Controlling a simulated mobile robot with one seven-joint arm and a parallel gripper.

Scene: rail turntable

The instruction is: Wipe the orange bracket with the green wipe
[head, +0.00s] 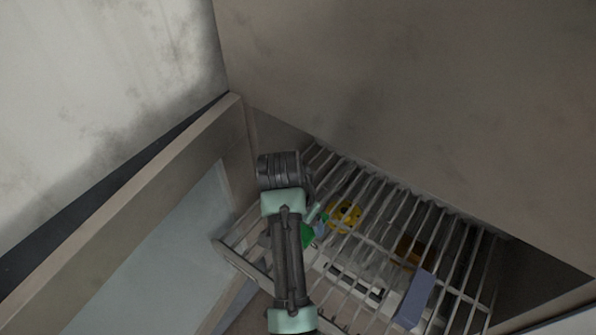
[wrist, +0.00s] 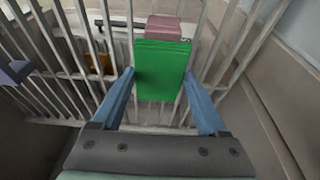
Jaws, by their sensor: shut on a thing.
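The green wipe (wrist: 162,68) is a flat green block held between the blue fingers of my gripper (wrist: 160,78) in the wrist view. In the head view the wipe (head: 307,236) shows partly behind my arm, over the left part of a barred rack. The orange bracket (head: 408,250) is a dull orange piece seen through the bars, right of my gripper (head: 315,226). In the wrist view the bracket (wrist: 98,63) is up and left of the wipe, apart from it and partly hidden by bars.
Metal bars (head: 455,270) form a rack around the bracket. A yellow round thing (head: 345,215) is beside my gripper. A blue-grey block (head: 415,298) is at the right. A pink block (wrist: 162,29) shows just beyond the wipe. A wall (head: 420,80) rises behind the rack.

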